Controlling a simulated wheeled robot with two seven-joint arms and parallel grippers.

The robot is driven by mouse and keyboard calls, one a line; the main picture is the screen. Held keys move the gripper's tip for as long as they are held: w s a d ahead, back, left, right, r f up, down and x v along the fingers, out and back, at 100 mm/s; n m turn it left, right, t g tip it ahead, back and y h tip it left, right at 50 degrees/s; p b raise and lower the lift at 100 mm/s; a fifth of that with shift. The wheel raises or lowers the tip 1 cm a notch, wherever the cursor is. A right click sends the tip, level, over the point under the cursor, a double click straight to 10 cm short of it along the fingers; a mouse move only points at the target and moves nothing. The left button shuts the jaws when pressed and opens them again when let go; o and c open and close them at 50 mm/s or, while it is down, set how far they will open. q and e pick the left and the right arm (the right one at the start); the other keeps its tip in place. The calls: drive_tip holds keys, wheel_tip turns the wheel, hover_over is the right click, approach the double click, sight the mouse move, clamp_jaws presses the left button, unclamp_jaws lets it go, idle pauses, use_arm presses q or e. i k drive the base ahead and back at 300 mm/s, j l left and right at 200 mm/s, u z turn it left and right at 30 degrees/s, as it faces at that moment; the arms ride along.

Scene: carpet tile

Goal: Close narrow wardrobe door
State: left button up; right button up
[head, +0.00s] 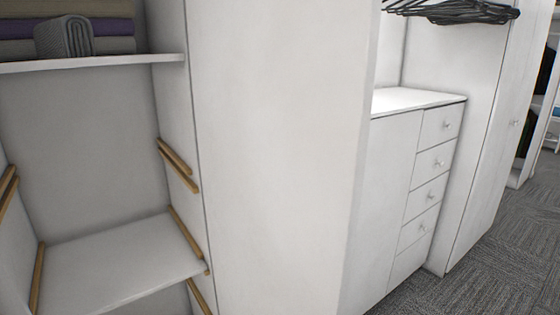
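In the head view a white wardrobe fills most of the picture. A tall plain white panel (275,150) stands in the middle, between the left shelf section and the right section; I cannot tell whether it is an open door or a fixed partition. The left shelf section (85,130) is open to view. At the right a tall narrow white door (497,135) with a small round knob (516,122) looks flush with its frame. Neither of my grippers shows in this view.
Folded cloths (65,37) lie on the upper left shelf. Wooden rails (178,165) line that section. A low cabinet with drawers (432,160) stands right of the panel, with black hangers (465,11) above. Grey carpet (500,250) is clear at lower right.

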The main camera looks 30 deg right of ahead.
sight(282, 90)
drive_tip(key=l+u, duration=0.25)
drive_tip(key=l, duration=0.75)
drive_tip(key=k+l+u, duration=0.1)
drive_tip(key=l+u, duration=0.15)
drive_tip(key=l, duration=0.7)
